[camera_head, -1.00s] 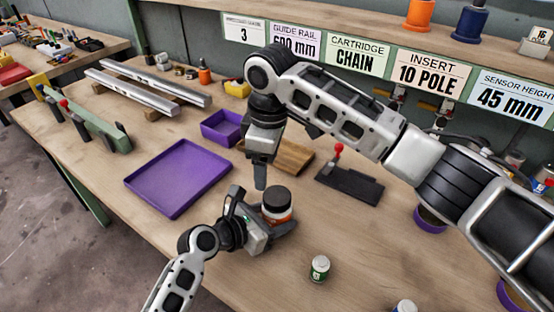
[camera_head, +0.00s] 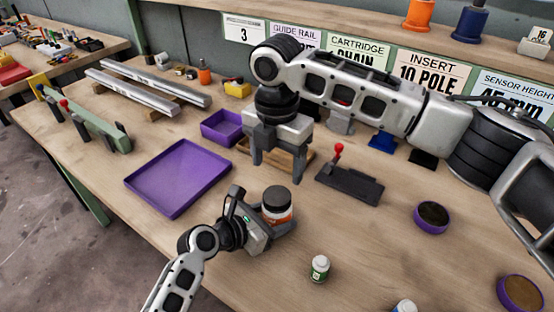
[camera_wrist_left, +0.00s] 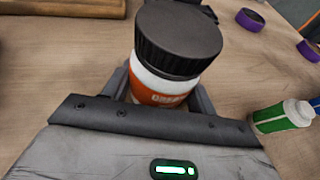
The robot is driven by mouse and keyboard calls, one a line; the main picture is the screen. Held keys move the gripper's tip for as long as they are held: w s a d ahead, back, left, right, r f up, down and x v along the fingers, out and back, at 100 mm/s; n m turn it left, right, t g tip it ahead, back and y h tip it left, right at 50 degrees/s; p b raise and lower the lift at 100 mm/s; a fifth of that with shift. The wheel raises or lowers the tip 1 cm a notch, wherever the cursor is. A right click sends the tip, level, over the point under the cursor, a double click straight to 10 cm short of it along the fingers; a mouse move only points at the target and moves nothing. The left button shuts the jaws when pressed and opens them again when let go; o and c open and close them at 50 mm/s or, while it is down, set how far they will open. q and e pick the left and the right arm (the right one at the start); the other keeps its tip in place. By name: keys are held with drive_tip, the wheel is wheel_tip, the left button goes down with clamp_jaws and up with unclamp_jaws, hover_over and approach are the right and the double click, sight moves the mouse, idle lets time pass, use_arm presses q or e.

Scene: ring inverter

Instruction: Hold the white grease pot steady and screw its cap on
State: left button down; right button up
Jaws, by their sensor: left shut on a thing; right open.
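The white grease pot (camera_head: 278,214) with an orange label stands upright on the bench. Its black cap (camera_head: 276,194) sits on top of it; whether the thread is tight cannot be told. My left gripper (camera_head: 272,234) is shut on the pot, low on its body. The left wrist view shows the pot (camera_wrist_left: 160,88) between the fingers and the ribbed black cap (camera_wrist_left: 178,35), which looks level on it. My right gripper (camera_head: 277,170) is open and empty, pointing down, above and behind the pot, apart from the cap.
A purple tray (camera_head: 180,178) lies left, with a smaller purple bin (camera_head: 222,127) behind. A dark fixture with a red-knobbed lever (camera_head: 348,186) stands right of the pot. A small white-and-green bottle (camera_head: 319,268) stands in front right, and round purple dishes (camera_head: 431,218) lie further right.

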sight(277, 195)
wheel_tip(277, 195, down, 8)
drive_tip(key=shift+f, duration=0.1)
idle(0.4)
drive_tip(key=shift+c, duration=0.2)
drive_tip(key=c, duration=1)
drive_tip(key=m, duration=0.6)
drive_tip(key=shift+m, duration=0.4)
drive_tip(key=m, duration=0.5)
drive_tip(key=shift+s, duration=0.1)
drive_tip(key=m, duration=1.2)
drive_tip(key=shift+m, duration=0.3)
drive_tip(key=o, duration=1.2)
